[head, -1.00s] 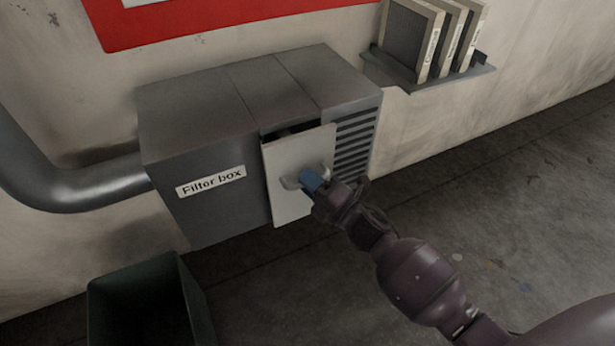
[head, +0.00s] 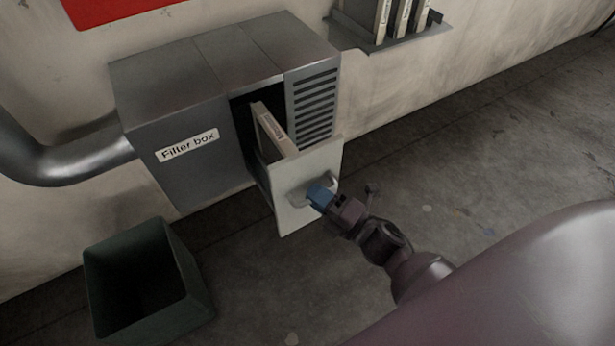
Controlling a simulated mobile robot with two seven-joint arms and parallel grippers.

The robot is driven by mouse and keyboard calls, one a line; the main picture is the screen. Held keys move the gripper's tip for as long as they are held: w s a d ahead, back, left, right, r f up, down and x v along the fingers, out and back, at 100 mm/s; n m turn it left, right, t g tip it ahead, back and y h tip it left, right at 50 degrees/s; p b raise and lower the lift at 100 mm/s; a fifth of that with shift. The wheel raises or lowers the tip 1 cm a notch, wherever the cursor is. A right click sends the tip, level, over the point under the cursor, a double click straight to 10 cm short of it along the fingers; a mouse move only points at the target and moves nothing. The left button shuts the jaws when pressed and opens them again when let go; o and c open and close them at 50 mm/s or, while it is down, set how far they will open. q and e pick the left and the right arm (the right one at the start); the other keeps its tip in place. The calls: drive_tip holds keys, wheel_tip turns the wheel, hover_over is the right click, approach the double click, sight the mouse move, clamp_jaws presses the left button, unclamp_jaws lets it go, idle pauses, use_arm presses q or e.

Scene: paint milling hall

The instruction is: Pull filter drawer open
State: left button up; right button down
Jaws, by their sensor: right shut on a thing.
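The grey filter box (head: 180,92) is on the wall, with a label reading "Filter box". Its drawer with a pale front panel (head: 292,212) is pulled partway out toward me. A framed filter (head: 276,136) stands in the drawer, its label edge showing, and its rear part is still inside the dark opening. My right gripper (head: 320,196) has blue fingertips shut on the drawer handle (head: 299,197) at the middle of the front panel. My left gripper is not in view.
A dark green open bin (head: 128,286) stands on the floor below and left of the drawer. A wall shelf (head: 402,38) with several framed filters is at upper right. A grey pipe (head: 70,163) enters the box from the left.

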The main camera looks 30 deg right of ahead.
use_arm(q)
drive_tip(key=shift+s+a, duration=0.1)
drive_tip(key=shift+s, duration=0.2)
use_arm(e)
drive_tip(key=shift+s+d, duration=0.1)
drive_tip(key=shift+s, duration=2.05)
drive_tip(key=c, duration=1.2)
unclamp_jaws()
use_arm(q)
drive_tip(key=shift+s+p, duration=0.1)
drive_tip(key=shift+p, duration=0.4)
use_arm(e)
drive_tip(key=v, duration=1.1)
drive_tip(key=shift+r, duration=0.1)
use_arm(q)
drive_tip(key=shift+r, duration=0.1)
